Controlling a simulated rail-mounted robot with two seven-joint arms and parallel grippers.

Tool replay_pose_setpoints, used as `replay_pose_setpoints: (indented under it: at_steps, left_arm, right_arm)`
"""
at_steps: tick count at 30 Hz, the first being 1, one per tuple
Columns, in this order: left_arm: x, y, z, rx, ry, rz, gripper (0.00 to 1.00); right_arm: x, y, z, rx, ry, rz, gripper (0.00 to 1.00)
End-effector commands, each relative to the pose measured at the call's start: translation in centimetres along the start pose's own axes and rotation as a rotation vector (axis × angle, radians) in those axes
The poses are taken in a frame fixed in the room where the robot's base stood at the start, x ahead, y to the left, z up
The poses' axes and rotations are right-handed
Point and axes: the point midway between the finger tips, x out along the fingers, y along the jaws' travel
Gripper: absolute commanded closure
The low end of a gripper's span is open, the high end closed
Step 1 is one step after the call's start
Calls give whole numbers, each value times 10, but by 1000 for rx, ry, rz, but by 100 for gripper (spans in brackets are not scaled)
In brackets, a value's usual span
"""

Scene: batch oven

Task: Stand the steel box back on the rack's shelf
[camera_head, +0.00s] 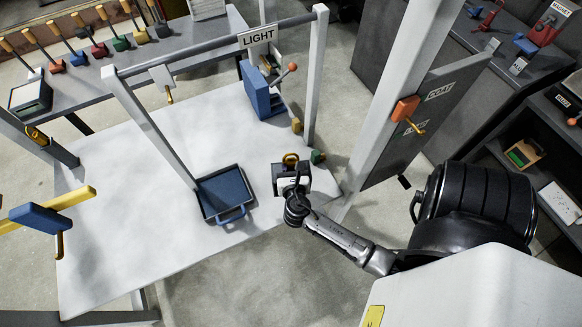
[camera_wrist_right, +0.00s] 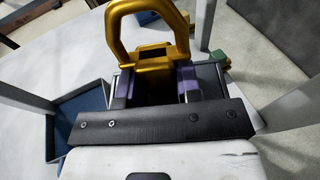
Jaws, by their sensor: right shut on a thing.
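My right gripper (camera_head: 291,180) is over the white table near its right edge. In the right wrist view (camera_wrist_right: 157,88) its two fingers are shut on the gold handle (camera_wrist_right: 150,55) of a grey box. I take this to be the steel box (camera_wrist_right: 208,76); most of it is hidden behind the fingers and the dark gripper plate. In the head view the handle (camera_head: 290,159) shows above the gripper. I cannot tell whether the box touches the table. A dark rack (camera_head: 520,115) with shelves stands at the far right. My left gripper is not in view.
A blue tray (camera_head: 207,207) lies left of the gripper, beside a post of the LIGHT frame (camera_head: 213,43). A blue block (camera_head: 256,90) and a small green piece (camera_head: 317,156) are near the right post. The table's left part is clear.

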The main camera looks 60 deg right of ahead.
Motion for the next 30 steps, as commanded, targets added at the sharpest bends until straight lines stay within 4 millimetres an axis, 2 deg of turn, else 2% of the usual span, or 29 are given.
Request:
replay_pose_setpoints:
  at_steps: [9, 21, 30]
  left_arm:
    - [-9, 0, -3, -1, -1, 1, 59]
    - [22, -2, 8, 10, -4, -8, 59]
    - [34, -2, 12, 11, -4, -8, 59]
  right_arm:
    - [-1, 0, 4, 0, -3, 1, 100]
    - [8, 0, -40, -1, -3, 1, 100]
    - [12, 0, -59, 0, -3, 1, 100]
